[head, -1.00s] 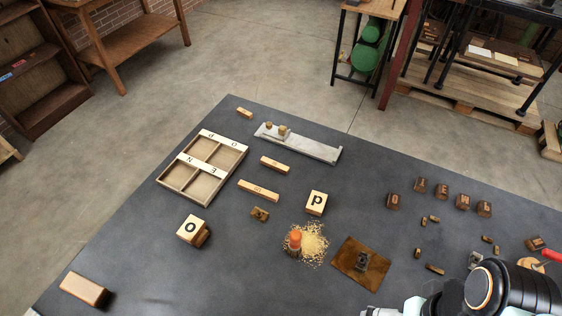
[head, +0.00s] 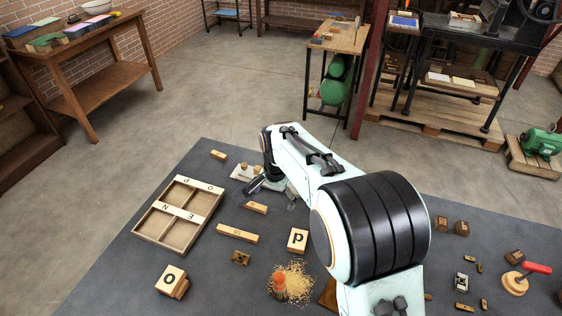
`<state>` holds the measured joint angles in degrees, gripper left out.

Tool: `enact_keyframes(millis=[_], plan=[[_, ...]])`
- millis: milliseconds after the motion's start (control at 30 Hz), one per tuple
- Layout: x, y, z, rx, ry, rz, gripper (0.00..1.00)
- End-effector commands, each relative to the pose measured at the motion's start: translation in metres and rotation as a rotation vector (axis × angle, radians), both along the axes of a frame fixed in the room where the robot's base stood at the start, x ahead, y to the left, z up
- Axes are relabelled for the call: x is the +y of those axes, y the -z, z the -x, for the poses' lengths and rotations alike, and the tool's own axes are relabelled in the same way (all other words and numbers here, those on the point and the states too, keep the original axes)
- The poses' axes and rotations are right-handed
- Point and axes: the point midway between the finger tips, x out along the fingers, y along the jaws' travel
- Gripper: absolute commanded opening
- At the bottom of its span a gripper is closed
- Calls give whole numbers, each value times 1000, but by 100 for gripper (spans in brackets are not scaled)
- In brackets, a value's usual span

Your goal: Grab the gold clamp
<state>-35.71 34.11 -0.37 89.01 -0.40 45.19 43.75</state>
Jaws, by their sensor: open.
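A grey metal tray (head: 238,175) lies near the table's far edge, with two small gold-coloured pieces on it, a left one (head: 244,166) and a right one (head: 257,169). Another small brownish-gold piece (head: 241,258) lies on the dark table left of the "p" block. I cannot tell from their shapes which is the gold clamp. My gripper (head: 270,198) is open, with nothing seen between its fingers. It is just right of and nearer than the tray's gold pieces, apart from them. My wrist and gripper hide the tray's right part.
A wooden divided case (head: 180,212) stands left of the tray. Wooden bars (head: 237,234), a "p" block (head: 297,240), an "o" block (head: 171,279) and an orange-topped item (head: 279,283) in yellow grains lie nearer. A red-handled tool (head: 535,268) is at right.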

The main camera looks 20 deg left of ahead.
Motion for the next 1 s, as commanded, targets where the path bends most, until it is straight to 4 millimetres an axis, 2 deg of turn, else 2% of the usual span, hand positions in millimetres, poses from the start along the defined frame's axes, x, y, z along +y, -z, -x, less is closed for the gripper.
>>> enact_keyframes(millis=[33,100,200,300,367,700,833,1000], plan=[[22,30,15,40,-57,32,79],[41,63,37,87,-119,72,79],[54,98,67,143,-185,125,79],[62,109,81,154,-220,139,79],[63,113,83,152,-225,139,79],[62,163,82,152,-224,139,79],[62,171,82,151,-223,138,79],[62,172,82,151,-223,137,79]])
